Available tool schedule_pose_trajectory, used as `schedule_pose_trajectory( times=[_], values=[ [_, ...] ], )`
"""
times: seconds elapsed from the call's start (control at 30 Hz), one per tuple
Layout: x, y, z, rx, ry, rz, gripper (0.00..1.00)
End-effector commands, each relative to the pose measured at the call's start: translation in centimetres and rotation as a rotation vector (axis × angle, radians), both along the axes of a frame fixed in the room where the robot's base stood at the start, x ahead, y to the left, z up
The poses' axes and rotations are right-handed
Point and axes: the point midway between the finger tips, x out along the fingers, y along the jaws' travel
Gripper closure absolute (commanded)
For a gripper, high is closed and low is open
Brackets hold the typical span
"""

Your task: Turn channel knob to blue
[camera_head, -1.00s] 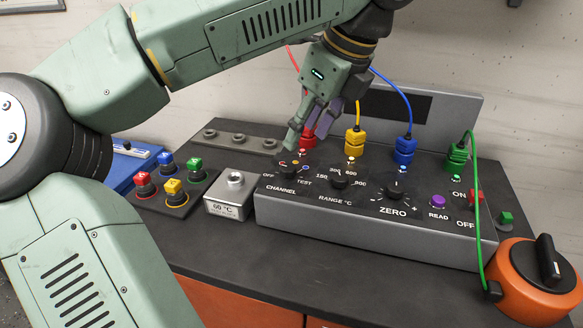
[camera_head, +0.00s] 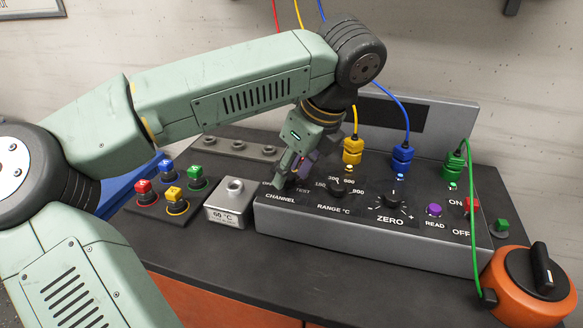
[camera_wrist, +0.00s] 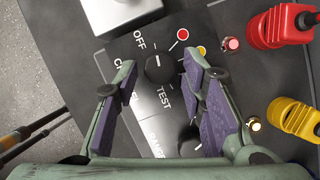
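The black channel knob (camera_wrist: 158,68) shows in the wrist view, on the dark panel between OFF and TEST. A red dot (camera_wrist: 183,34) and a yellow dot (camera_wrist: 201,51) lie on its dial; the blue mark is hidden behind my right-hand finger. A pale line on the knob seems to point towards the OFF side, but it is small. My gripper (camera_wrist: 159,66) is open, its purple-padded fingers on either side of the knob; I cannot tell whether they touch it. In the head view my gripper (camera_head: 287,178) is down at the CHANNEL dial and hides most of the knob.
The range knob (camera_head: 338,189) and zero knob (camera_head: 394,195) stand to the right. Yellow (camera_head: 352,151) and blue (camera_head: 401,156) plugs rise behind them. A metal block (camera_head: 230,204) and several coloured buttons (camera_head: 174,197) stand left. An orange canister (camera_head: 520,285) is at right.

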Motion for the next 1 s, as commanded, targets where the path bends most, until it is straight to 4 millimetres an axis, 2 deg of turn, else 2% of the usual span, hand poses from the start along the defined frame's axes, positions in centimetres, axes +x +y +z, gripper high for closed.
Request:
schedule_pose_trajectory(
  times=[0.07,0.5,0.77,1.0],
  values=[
    [0.0,-0.01,0.02,0.0,0.0,0.0,0.71],
    [0.01,-0.02,0.04,-0.001,-0.001,0.0,1.0],
    [0.01,0.01,-0.05,0.0,-0.002,-0.016,1.0],
    [-0.06,0.15,-0.31,0.001,-0.003,-0.111,1.0]
  ],
)
